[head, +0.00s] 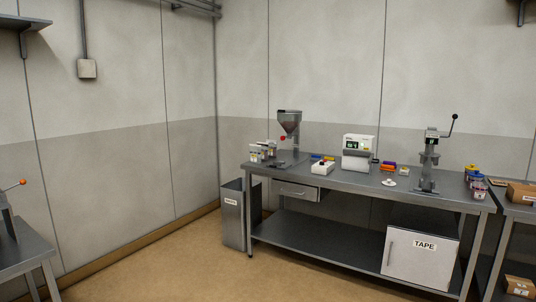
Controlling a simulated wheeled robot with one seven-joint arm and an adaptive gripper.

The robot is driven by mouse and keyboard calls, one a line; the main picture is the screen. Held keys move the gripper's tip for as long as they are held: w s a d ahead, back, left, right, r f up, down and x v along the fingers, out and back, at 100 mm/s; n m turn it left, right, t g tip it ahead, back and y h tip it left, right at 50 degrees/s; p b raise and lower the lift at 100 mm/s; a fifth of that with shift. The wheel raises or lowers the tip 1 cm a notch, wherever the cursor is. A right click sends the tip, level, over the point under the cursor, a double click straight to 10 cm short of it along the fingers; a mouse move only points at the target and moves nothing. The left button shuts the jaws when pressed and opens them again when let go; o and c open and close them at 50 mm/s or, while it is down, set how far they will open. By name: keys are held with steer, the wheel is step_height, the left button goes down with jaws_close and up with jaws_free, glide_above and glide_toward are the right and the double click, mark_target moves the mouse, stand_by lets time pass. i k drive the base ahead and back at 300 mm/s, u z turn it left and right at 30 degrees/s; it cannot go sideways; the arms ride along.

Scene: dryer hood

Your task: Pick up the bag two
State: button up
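My gripper is not in view. Nothing in the head view can be clearly read as bag two. Small whitish packs (256,154) stand at the left end of the grey workbench (340,180), beside a hopper machine (289,124). Small coloured packs (477,187) stand at the bench's right end. Both groups are too small to tell whether they are bags, and no number is legible on them.
The bench also carries a white device with a screen (357,150) and a lever press (428,165). A grey bin (234,216) stands at its left end. A TAPE cabinet (420,262) is below. Cardboard boxes (522,193) are far right. Floor in front is clear.

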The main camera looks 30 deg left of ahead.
mark_target(265, 146)
steer(key=u, duration=0.1)
steer(key=i, duration=1.15)
steer(key=u, duration=0.5)
steer(key=i, duration=1.75)
steer(key=u, duration=0.7)
steer(key=i, duration=1.9)
steer(key=u, duration=0.35)
